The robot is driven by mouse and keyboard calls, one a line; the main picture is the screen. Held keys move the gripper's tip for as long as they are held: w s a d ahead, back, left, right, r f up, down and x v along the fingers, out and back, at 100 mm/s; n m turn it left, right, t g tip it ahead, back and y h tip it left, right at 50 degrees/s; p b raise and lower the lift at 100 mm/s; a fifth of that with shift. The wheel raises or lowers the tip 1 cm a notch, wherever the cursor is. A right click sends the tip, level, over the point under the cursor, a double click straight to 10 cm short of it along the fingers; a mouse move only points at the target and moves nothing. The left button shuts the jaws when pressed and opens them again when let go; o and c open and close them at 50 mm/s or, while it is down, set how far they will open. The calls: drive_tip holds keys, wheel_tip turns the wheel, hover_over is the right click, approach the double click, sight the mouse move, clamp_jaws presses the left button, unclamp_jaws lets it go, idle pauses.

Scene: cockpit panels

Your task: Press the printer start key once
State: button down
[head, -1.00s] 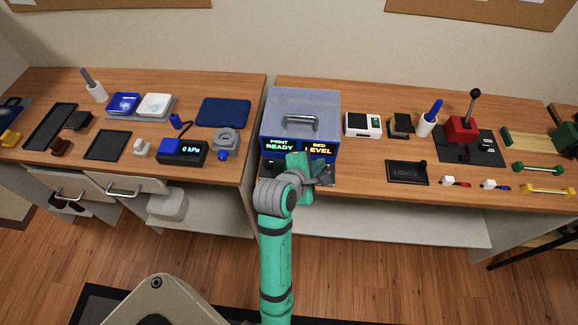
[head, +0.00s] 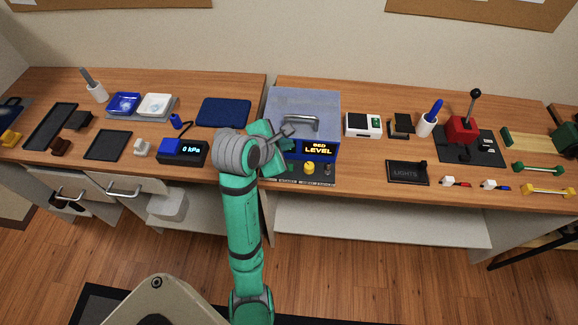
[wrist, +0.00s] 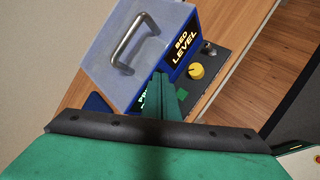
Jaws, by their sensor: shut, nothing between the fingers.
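The printer (head: 330,110) is a blue box with a grey lid and a metal handle; it also shows in the wrist view (wrist: 100,60). My gripper (head: 287,132) is shut and empty, raised over the printer's front left part. In the wrist view its fingertips (wrist: 160,76) overlap the printer front and cover most of the "PRINT" display. The "BED LEVEL" display (head: 318,148) is readable.
A pressure box reading 0 kPa (head: 183,151) stands left of my arm.

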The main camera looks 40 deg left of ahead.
drive_tip(key=shift+f, duration=4.15)
drive_tip(key=shift+f, duration=0.4)
drive_tip(key=shift+f, duration=0.45)
drive_tip(key=shift+r, duration=0.85)
drive_tip(key=shift+r, duration=2.45)
